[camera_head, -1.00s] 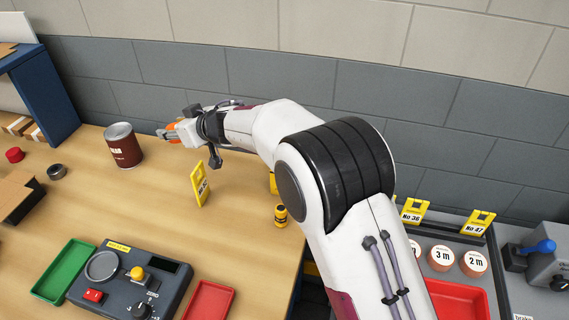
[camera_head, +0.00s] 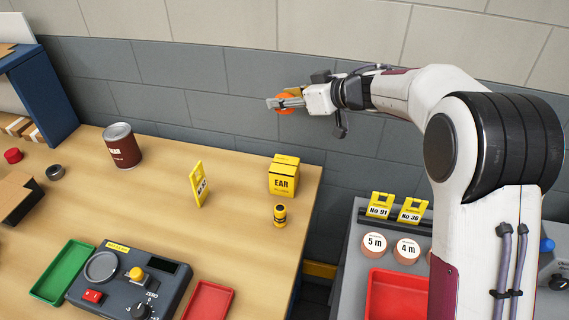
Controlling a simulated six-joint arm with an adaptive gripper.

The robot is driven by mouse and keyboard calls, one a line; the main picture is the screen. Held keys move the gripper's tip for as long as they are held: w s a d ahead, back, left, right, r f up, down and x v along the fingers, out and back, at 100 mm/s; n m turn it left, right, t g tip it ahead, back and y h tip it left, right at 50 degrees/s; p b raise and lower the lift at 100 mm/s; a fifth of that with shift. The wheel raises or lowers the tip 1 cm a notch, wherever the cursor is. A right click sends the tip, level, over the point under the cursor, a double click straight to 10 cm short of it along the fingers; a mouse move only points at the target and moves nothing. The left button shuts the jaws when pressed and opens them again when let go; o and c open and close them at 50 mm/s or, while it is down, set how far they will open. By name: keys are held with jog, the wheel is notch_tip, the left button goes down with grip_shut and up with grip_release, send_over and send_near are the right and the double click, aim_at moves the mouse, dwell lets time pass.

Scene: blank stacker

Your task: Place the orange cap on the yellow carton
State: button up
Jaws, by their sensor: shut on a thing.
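The yellow carton (camera_head: 283,178), marked EAR, stands upright near the right back corner of the wooden table. My gripper (camera_head: 281,103) is above it, seen against the grey wall. It is shut on the orange cap (camera_head: 287,108), which is partly hidden behind the fingers. There is a clear gap in the picture between the cap and the carton's top.
A small yellow-and-black bottle (camera_head: 280,215) stands just in front of the carton. A yellow number tag (camera_head: 199,184) stands to its left, and a brown can (camera_head: 122,146) farther left. A grey bench with a red tray (camera_head: 397,297) lies right, across a gap.

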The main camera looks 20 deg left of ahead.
jog(key=s+d, duration=0.2)
jog(key=d, duration=0.1)
jog(key=n+g+y, duration=0.1)
jog(key=n+g, duration=0.2)
send_over(285, 164)
jog(key=f, duration=0.1)
jog(key=shift+f, duration=0.15)
jog(key=shift+f, duration=3.05)
jog(key=shift+f, duration=0.1)
jog(key=shift+f, duration=1.75)
jog(key=shift+f, duration=0.1)
